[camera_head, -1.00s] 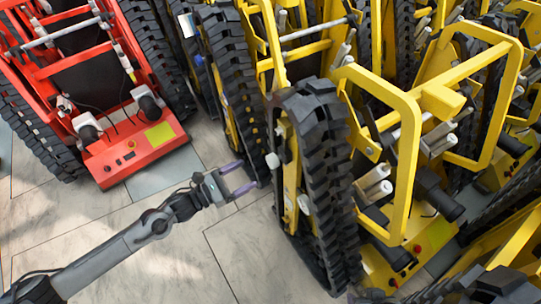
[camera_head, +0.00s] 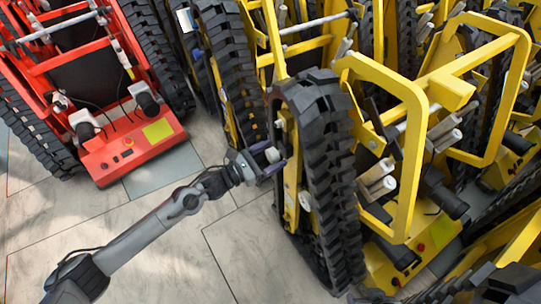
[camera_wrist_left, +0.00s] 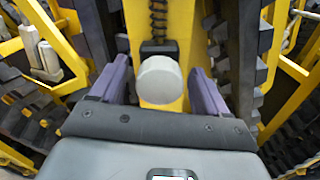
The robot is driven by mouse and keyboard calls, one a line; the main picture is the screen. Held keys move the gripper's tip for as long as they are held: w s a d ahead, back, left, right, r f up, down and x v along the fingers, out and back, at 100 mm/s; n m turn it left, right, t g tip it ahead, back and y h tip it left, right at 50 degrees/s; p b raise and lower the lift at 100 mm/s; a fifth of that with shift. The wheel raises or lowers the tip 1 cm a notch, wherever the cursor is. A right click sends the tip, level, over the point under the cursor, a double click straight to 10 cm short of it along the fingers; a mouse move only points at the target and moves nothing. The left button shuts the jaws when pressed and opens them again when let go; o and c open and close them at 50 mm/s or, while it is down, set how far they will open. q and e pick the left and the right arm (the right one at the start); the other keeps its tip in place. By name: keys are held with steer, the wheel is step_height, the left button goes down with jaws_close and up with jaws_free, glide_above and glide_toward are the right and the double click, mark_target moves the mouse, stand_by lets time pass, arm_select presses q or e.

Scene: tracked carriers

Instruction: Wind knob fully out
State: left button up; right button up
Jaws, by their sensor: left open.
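The knob (camera_wrist_left: 160,80) is a pale grey round cap on the side of the yellow carrier's track frame, in front of a dark threaded rod. It also shows in the head view (camera_head: 272,155), small, at the left side of the black track. My left gripper (camera_head: 273,162) reaches it from the left. In the left wrist view my left gripper (camera_wrist_left: 160,88) is open, with one purple finger on each side of the knob. Gaps show between the fingers and the knob. My right gripper is not in view.
A black rubber track (camera_head: 330,185) stands right beside my left gripper. A second pale knob (camera_head: 304,201) sits lower on the same frame. A red carrier (camera_head: 135,150) stands at the left. Yellow carriers (camera_head: 405,170) crowd the right. The tiled floor (camera_head: 170,255) around my left arm is clear.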

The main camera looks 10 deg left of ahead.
arm_select(q)
steer(key=shift+c, duration=0.4)
steer(key=c, duration=0.9)
steer(key=shift+n, duration=0.3)
